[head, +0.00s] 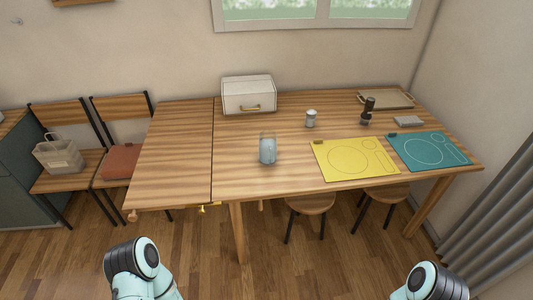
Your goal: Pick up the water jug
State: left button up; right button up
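The water jug (268,150) looks like a clear, bluish-grey vessel. It stands upright on the wooden table (240,182), left of the yellow mat and near the front edge. My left arm shows at the bottom left and my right arm at the bottom right, both in front of the table and well apart from the jug. Neither gripper's fingers are in the picture.
A white bread box (248,95), a small canister (310,118), a dark grinder (367,111) and a tray (386,99) stand toward the back. Yellow (354,160) and teal (428,150) mats lie at the right. Stools (311,203) stand under the front edge. The tabletop around the jug is clear.

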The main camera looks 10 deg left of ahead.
aim_at(268, 138)
jog(key=i+l, duration=0.25)
jog(key=l, duration=0.15)
jog(key=i+l+u, duration=0.2)
jog(key=l+u, duration=0.2)
jog(key=l, duration=0.15)
jog(key=i+l+u, duration=0.2)
jog(key=l, duration=0.15)
jog(key=k, duration=0.1)
